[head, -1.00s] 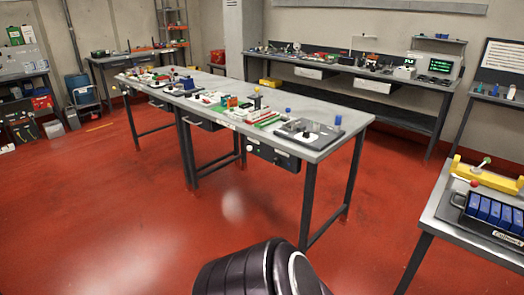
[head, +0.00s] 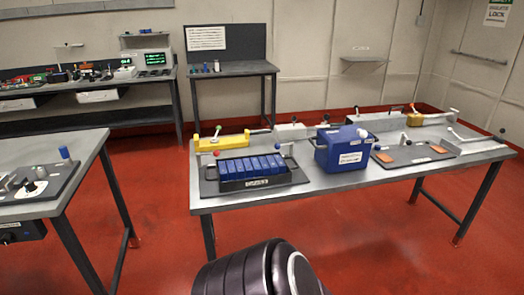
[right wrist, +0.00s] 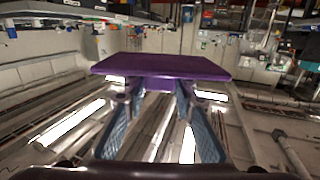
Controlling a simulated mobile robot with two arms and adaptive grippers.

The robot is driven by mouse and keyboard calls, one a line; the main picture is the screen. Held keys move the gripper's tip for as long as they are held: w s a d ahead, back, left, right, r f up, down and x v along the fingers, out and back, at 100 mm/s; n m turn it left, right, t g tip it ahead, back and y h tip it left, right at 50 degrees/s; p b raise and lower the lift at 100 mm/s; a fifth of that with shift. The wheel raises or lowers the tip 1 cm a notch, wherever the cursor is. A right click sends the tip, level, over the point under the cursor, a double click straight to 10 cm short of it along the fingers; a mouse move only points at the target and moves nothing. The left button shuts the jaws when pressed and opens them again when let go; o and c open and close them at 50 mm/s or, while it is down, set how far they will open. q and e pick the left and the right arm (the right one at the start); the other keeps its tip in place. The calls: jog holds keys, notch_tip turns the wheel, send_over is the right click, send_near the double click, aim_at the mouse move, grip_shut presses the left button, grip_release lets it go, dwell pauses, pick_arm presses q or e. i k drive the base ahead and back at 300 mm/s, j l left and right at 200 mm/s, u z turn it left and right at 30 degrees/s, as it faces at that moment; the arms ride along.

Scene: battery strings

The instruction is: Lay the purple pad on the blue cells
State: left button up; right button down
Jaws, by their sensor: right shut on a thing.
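The blue cells (head: 252,166) stand in a row in a black tray (head: 257,183) on the grey table, at the middle of the head view. The purple pad (right wrist: 160,67) is in the right wrist view, a flat plate with a block under it. My right gripper (right wrist: 157,90) is shut on that block, and the pad spans across both fingertips. In the head view neither gripper shows; only a dark rounded part of mine is at the bottom. The pad is not in the head view.
On the same table (head: 330,182) are a large blue box (head: 343,148) right of the cells, a yellow fixture (head: 221,142) behind them and a dark board with orange pads (head: 415,153). Another workbench (head: 90,147) stands at the left. Red floor lies open in front.

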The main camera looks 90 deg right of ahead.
aim_at(251, 163)
jog(key=l+z, duration=0.15)
jog(key=z, duration=0.3)
jog(key=i+l+z, duration=0.1)
jog(key=z, duration=0.35)
jog(key=i+l+z, duration=0.1)
jog(key=z, duration=0.35)
jog(key=i+l+z, duration=0.1)
jog(key=z, duration=0.4)
jog(key=i+z, duration=0.3)
jog(key=i, duration=0.2)
jog(key=i+z, duration=0.35)
jog(key=i, duration=0.1)
